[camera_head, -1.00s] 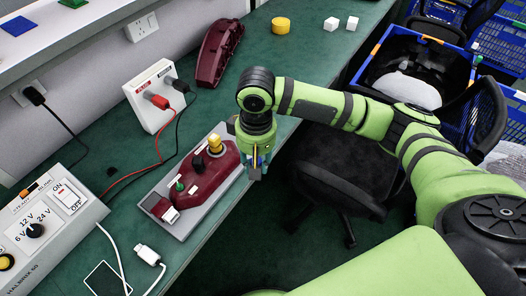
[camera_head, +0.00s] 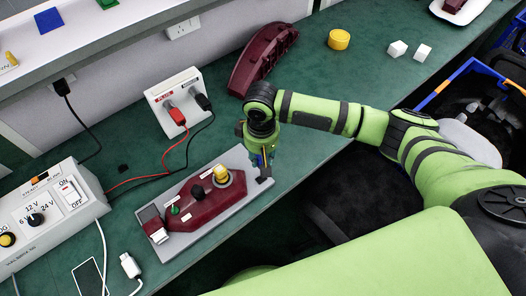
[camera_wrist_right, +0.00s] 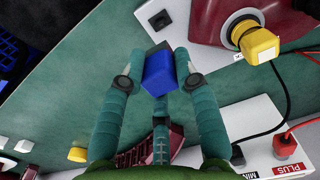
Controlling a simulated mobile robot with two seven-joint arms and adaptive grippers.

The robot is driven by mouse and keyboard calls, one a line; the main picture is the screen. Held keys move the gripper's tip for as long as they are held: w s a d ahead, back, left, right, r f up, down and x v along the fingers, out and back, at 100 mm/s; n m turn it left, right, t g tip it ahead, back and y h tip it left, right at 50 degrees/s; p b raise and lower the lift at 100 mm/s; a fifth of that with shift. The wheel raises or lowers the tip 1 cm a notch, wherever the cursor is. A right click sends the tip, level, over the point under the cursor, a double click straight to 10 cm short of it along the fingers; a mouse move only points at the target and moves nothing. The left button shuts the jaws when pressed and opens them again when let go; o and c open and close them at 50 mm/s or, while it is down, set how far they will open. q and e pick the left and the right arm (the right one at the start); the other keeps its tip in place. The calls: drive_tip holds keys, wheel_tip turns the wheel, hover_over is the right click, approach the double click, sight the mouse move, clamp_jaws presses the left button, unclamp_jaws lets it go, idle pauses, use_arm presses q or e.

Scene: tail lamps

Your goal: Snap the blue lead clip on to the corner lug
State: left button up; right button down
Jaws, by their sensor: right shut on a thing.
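My right gripper (camera_wrist_right: 158,84) is shut on the blue lead clip (camera_wrist_right: 158,73), which sits between its teal fingers in the wrist view. In the head view the same gripper (camera_head: 262,163) points down at the right end of the grey base plate (camera_head: 240,195). A small dark piece (camera_wrist_right: 162,20), possibly the corner lug, shows at the plate's corner just beyond the clip in the wrist view. The clip overlaps the corner there, and I cannot tell whether they touch. The gripper hides part of the corner in the head view. My left gripper is not in view.
A dark red lamp housing (camera_head: 197,204) with a yellow knob (camera_head: 221,173) lies on the plate. A white socket box (camera_head: 178,100) with red and black leads stands behind. A power supply (camera_head: 50,215) is at left.

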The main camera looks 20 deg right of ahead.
drive_tip(key=shift+s+a, duration=0.1)
drive_tip(key=shift+a, duration=0.05)
drive_tip(key=shift+r+p, duration=0.15)
drive_tip(key=shift+p, duration=0.25)
wheel_tip(320, 180, down, 4)
drive_tip(key=shift+f+b, duration=0.15)
drive_tip(key=shift+b, duration=0.65)
drive_tip(key=shift+f+b, duration=0.3)
drive_tip(key=shift+f, duration=0.45)
use_arm(q)
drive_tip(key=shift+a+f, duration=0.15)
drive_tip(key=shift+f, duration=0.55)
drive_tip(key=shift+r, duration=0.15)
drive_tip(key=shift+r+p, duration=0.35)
drive_tip(key=shift+p, duration=0.15)
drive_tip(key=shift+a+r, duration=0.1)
